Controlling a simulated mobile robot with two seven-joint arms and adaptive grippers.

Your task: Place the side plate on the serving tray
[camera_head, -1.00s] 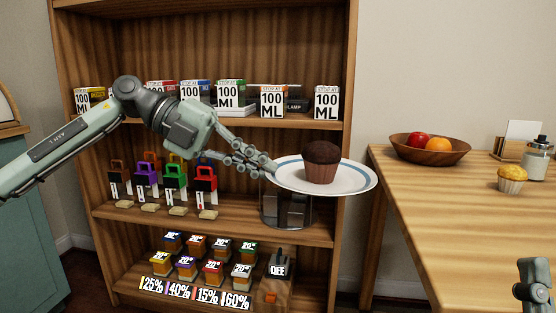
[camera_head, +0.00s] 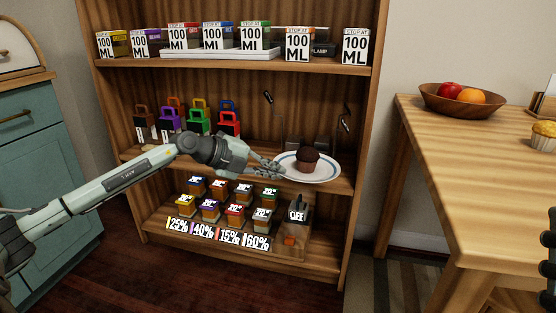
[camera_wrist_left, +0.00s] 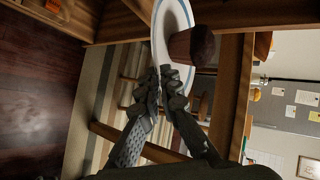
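The side plate (camera_head: 322,173) is white with a blue ring and carries a dark chocolate muffin (camera_head: 307,158). My left gripper (camera_head: 278,170) is shut on the plate's left rim and holds it roughly level in front of the middle shelf. In the left wrist view the fingers (camera_wrist_left: 168,76) pinch the rim of the plate (camera_wrist_left: 160,35), with the muffin (camera_wrist_left: 190,47) on it. A sliver of my right gripper (camera_head: 550,240) shows at the right edge; its fingers are mostly cut off. I cannot make out a clear serving tray; a flat white piece (camera_head: 220,54) lies under boxes on the upper shelf.
The wooden shelf unit (camera_head: 383,100) holds boxes, coloured bags (camera_head: 198,118) and small labelled jars (camera_head: 235,213). A wooden table (camera_head: 470,150) at right carries a fruit bowl (camera_head: 464,102) and a yellow muffin (camera_head: 544,136). A teal cabinet (camera_head: 40,170) stands left. Floor between is clear.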

